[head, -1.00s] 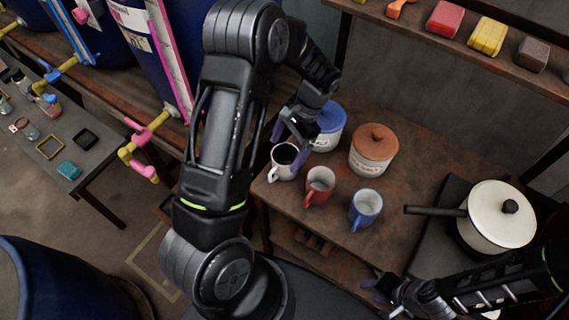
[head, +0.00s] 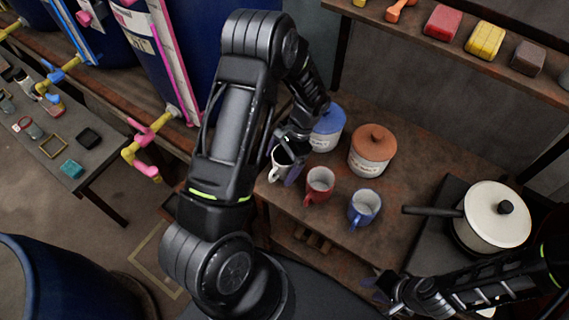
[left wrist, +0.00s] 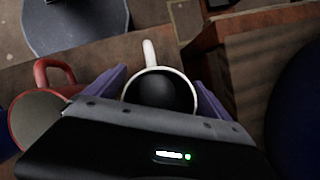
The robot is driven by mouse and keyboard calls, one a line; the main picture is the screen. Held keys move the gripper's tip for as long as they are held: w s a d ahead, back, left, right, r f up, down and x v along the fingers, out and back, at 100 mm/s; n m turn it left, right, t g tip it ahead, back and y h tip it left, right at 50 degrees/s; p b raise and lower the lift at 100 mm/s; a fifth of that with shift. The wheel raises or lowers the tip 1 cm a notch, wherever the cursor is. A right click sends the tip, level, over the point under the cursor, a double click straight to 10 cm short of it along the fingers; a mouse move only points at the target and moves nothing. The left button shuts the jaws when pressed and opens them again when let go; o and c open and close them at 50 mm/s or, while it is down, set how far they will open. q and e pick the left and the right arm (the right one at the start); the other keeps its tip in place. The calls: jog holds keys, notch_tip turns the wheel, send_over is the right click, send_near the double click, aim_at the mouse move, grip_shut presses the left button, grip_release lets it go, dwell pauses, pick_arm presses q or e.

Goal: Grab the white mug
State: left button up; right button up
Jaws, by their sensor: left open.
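The white mug (head: 279,167) stands upright on the brown wooden table, at the left of a row of mugs. It has a dark inside, and its handle points to the lower left in the head view. My left gripper (head: 284,163) is over it and hides part of its rim. In the left wrist view the white mug (left wrist: 150,85) lies between the two spread purple fingers of my left gripper (left wrist: 160,88). The fingers are open, one on each side; I cannot tell whether they touch it. My right gripper (head: 378,290) is low at the right, away from the mugs; its jaws are unclear.
A red mug (head: 319,185) stands close beside the white mug, and a blue mug (head: 364,207) is further right. A blue-lidded jar (head: 327,128) and an orange-lidded jar (head: 372,150) stand behind. A white pot (head: 497,216) is at the right.

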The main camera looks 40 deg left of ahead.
dwell(0.4)
pick_arm(q)
jog(key=c, duration=1.6)
jog(key=shift+r, duration=0.15)
notch_tip(320, 180, up, 10)
jog(key=shift+f+b, duration=0.1)
jog(key=shift+b, duration=0.8)
